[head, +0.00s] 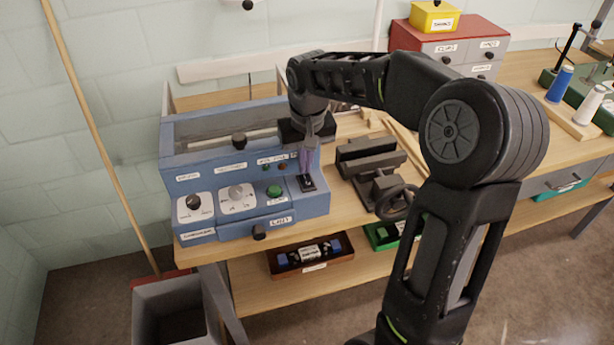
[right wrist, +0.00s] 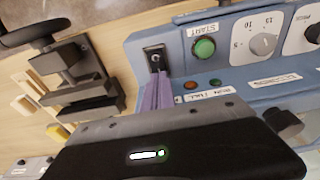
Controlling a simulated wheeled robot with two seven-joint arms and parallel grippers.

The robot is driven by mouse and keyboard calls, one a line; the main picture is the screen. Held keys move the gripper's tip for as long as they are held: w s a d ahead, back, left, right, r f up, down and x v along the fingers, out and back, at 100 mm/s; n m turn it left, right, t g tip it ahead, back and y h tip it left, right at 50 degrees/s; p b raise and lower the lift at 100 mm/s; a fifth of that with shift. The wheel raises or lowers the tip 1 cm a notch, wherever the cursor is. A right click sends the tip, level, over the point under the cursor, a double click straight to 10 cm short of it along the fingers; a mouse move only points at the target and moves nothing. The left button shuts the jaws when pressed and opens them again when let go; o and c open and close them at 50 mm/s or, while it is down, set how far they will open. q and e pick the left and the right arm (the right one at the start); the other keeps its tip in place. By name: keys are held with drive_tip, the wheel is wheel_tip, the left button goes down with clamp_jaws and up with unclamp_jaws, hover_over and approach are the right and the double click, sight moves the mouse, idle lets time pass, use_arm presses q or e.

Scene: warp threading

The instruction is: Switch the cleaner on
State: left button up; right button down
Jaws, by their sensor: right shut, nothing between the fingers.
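The cleaner is a blue bench machine (head: 215,182) with a clear-topped trough, at the left of the table in the head view. Its black rocker switch (head: 307,183) sits on the right of the sloped panel and also shows in the right wrist view (right wrist: 154,57). A green START button (head: 273,191) and two dials are left of the switch. My right gripper (head: 305,174) is shut and empty, its purple-looking fingers pointing down at the switch. In the right wrist view the fingertips (right wrist: 160,80) are at the switch's near edge; I cannot tell whether they touch. My left gripper is out of view.
A dark vise (head: 370,160) with a handwheel stands close right of the machine. A red drawer cabinet (head: 400,38) and thread spools (head: 560,84) are farther right. Trays (head: 312,268) lie on the lower shelf. A grey bin (head: 175,290) and broom handle stand at left.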

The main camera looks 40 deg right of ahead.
sight(305, 177)
wheel_tip(305, 177, up, 5)
drive_tip(key=p, duration=0.3)
drive_tip(key=shift+r, duration=0.15)
idle(0.5)
